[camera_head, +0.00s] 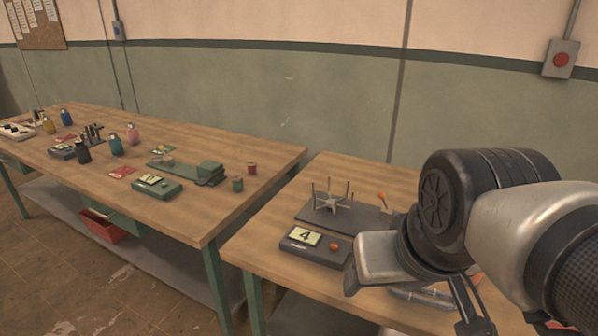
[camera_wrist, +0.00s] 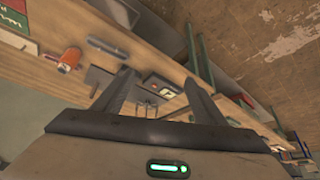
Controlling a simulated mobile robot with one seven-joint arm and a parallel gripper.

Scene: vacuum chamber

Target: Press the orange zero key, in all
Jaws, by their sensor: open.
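A dark box (camera_head: 318,262) with a pale display showing "4" stands at the front of the near table. An orange round key (camera_head: 334,247) sits on its top, right of the display. The box (camera_wrist: 160,86) also shows small in the wrist view, beyond and between my fingers; its key is too small to make out there. My gripper (camera_wrist: 159,80) is open with nothing between its fingers, and it is apart from the box. In the head view my arm comes in from the right and hides the table's right part.
Behind the box, a spoked metal stand (camera_head: 332,200) rests on a dark plate, with an orange-tipped lever (camera_head: 382,197) beside it. The left table (camera_head: 240,212) holds a green box with a display (camera_head: 157,187) and several bottles. A red wall button (camera_head: 561,60) is at upper right.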

